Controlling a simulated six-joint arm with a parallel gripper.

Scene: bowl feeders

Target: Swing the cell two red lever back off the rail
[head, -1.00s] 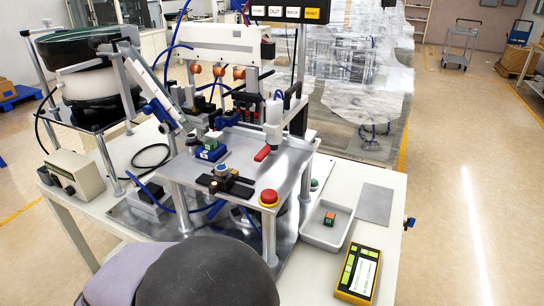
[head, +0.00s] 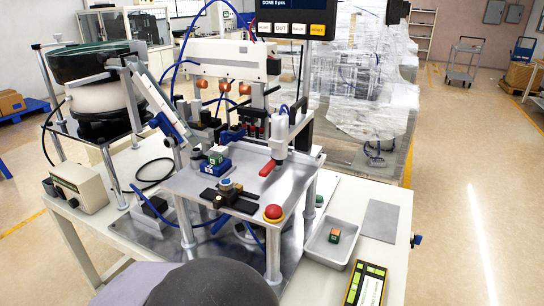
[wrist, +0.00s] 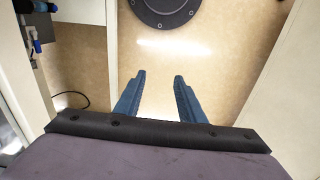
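A red lever (head: 268,168) sticks out toward the lower left from the foot of a white upright cylinder unit (head: 280,135) on the raised metal plate. It is the only red lever I can make out, and no cell number is readable on it. The rail behind it is hard to tell apart from the fixture. My gripper (wrist: 162,78) shows in the wrist view with two blue fingers apart and nothing between them. It hangs over tan floor, away from the lever, which is not in the wrist view.
A red mushroom button (head: 273,212) stands at the plate's front corner. A green-topped block sits on a blue holder (head: 212,165). A grey tray (head: 316,244) holds a small part. A bowl feeder (head: 95,90) stands left. A button panel (head: 291,28) hangs above the plate.

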